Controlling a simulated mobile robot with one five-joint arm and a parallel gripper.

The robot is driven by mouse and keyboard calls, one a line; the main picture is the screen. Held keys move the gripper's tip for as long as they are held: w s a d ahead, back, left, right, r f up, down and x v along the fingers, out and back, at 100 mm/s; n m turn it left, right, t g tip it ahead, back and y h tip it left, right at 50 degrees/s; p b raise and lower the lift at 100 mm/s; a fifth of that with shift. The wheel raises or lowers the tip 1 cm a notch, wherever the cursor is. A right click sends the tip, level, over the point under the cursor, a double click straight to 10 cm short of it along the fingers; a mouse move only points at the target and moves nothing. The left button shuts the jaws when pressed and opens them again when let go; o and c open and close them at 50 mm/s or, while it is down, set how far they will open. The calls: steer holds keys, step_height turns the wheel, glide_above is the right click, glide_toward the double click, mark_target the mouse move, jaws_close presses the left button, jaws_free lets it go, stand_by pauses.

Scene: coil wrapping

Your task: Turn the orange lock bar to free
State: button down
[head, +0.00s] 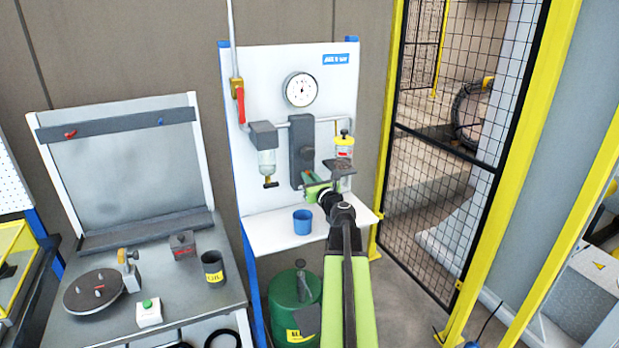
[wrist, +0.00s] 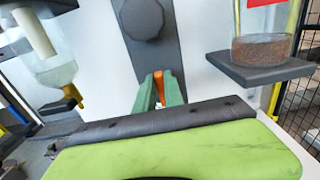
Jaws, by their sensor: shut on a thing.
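The orange lock bar (wrist: 159,84) shows as a narrow strip in the wrist view, below a round dark knob on the dark grey upright block (head: 302,158). My gripper (wrist: 159,92) has its two green fingers on either side of the bar and is shut on it. In the head view my gripper (head: 311,180) reaches the lower part of the block from the right. The bar is mostly hidden there by the fingers and arm. The bar's far end and the way it points are hard to tell.
The white panel carries a gauge (head: 301,90), a red-handled valve (head: 240,92) and a clear bowl (head: 267,162). A blue cup (head: 302,221) stands on the white shelf below.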

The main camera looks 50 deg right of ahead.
steer(key=shift+n, duration=0.3)
steer(key=shift+w+a+f+n+b, duration=0.1)
steer(key=shift+a+f+n+b, duration=0.15)
steer(key=shift+n, duration=2.6)
steer(key=shift+w+a+f+n+b, duration=0.15)
steer(key=shift+f+n+b, duration=0.1)
steer(key=shift+n, duration=2.65)
steer(key=shift+s+a+f+n+b, duration=0.1)
steer(key=shift+a+f+n+b, duration=0.15)
steer(key=shift+n, duration=2.6)
steer(key=c, duration=1.4)
jaws_free()
steer(key=shift+c, duration=0.2)
